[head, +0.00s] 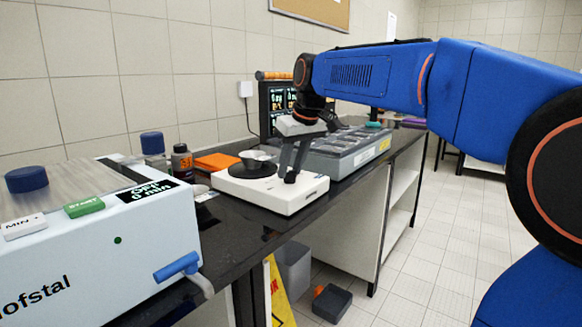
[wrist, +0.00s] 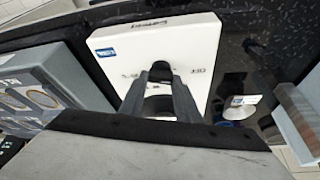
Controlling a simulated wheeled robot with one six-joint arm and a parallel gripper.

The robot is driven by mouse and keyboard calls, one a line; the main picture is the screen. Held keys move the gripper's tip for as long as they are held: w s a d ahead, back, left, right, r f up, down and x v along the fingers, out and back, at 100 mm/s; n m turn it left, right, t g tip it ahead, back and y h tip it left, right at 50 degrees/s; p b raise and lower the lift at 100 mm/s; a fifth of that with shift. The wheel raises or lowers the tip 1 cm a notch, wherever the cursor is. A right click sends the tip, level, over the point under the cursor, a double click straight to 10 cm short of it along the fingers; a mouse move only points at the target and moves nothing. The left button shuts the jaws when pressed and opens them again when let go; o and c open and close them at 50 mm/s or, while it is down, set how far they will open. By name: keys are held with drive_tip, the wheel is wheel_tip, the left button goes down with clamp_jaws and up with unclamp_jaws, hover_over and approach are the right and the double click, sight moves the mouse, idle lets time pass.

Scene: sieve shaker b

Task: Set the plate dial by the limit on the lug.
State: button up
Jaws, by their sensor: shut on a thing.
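The white plate device (head: 300,200) stands on the black counter with a round black plate (head: 238,171) and a small metal dish (head: 258,160) on it. It also fills the middle of the wrist view (wrist: 115,35). My gripper (head: 291,178) is over the device's near right part, fingers pointing down. In the wrist view my gripper (wrist: 160,72) is shut on a dark knob, which I take as the plate dial (wrist: 159,69); the fingers hide much of it. Small print, seemingly OFF (wrist: 198,72), lies right of it. I cannot make out a lug or readable limit.
A light blue machine (head: 95,240) with a green START button (head: 84,207) and a blue handle (head: 176,267) stands at left. Two small bottles (head: 182,161) and an orange item (head: 216,160) are behind the device. A grey instrument (head: 345,155) is close on its right.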

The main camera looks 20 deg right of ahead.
drive_tip(key=m+h, duration=0.1)
drive_tip(key=m, duration=0.3)
drive_tip(key=shift+a+m+h, duration=0.2)
drive_tip(key=shift+m+h, duration=1.1)
drive_tip(key=shift+m, duration=1.4)
drive_tip(key=o, duration=1)
drive_tip(key=shift+o, duration=0.2)
drive_tip(key=v, duration=1.7)
drive_tip(key=shift+r, duration=0.3)
